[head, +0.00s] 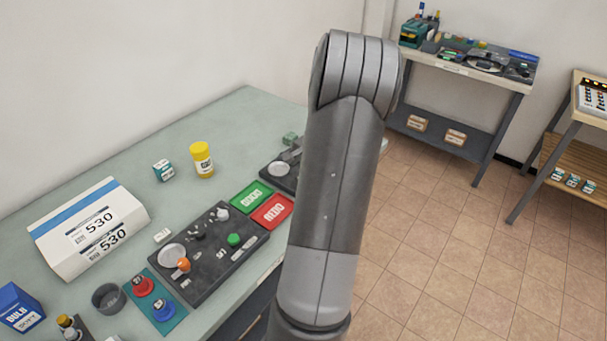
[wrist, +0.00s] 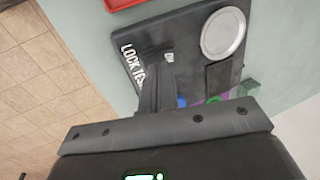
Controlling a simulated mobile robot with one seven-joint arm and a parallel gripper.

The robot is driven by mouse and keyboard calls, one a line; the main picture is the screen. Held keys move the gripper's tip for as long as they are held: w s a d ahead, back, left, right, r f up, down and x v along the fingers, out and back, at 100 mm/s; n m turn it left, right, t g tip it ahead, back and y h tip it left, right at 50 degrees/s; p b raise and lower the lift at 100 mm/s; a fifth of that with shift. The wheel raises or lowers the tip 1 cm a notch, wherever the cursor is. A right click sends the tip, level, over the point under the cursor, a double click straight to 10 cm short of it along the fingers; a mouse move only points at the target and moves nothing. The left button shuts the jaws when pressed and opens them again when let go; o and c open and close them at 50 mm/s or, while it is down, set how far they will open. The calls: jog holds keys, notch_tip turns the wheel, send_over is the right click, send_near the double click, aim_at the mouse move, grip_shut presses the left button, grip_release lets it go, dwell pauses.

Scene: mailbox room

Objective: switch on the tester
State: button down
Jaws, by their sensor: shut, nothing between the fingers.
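A dark tester board (wrist: 190,45) lies on the bench in the wrist view. White lettering on it begins "LOCK TES", and the rest is covered. It has a round silver disc (wrist: 223,33) and a dark rectangle. Part of a blue piece shows beside my fingers. My gripper (wrist: 158,62) is shut and empty, with its fingers over the board beside the lettering. I cannot tell whether they touch it. In the head view the tester board (head: 279,172) is partly hidden behind my arm. No switch on it shows clearly.
A second dark board (head: 210,250) with an orange knob and a green knob lies nearer. Green (head: 251,196) and red (head: 272,211) trays sit between the boards. A yellow bottle (head: 201,160), a small box (head: 163,170) and a large "530" box (head: 90,228) stand on the bench.

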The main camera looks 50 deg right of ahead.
jog(key=v, duration=1.2)
jog(key=shift+s, duration=0.25)
jog(key=shift+r, duration=0.15)
jog(key=shift+w+r, duration=0.1)
jog(key=shift+w, duration=0.6)
jog(key=x, duration=1.4)
jog(key=shift+w+r, duration=0.1)
jog(key=shift+w, duration=0.1)
jog(key=shift+w, duration=0.1)
